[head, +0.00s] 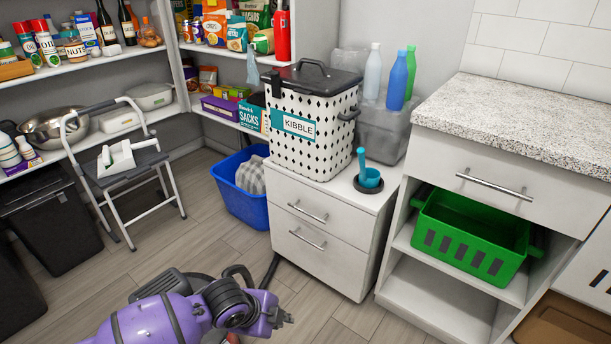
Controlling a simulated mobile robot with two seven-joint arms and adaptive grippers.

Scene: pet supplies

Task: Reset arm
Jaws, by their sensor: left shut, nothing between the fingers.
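My left arm comes in purple along the bottom edge of the head view. Its gripper (284,319) is near the bottom middle, over the floor in front of the white drawer cabinet (318,262). It is shut and empty, and it appears apart from everything around it. My right gripper is out of view. On the cabinet stands a white, black-diamond-patterned kibble bin (318,150) with its dark lid (312,78) on. A teal scoop (364,172) stands upright in a small dark bowl (368,185) to the right of the bin.
A green crate (472,228) sits on the open shelf under a speckled counter (530,115) at right. A blue bin (240,203) stands on the floor left of the cabinet. A folding step stool (133,172) is further left, before stocked shelves. Some floor is clear between.

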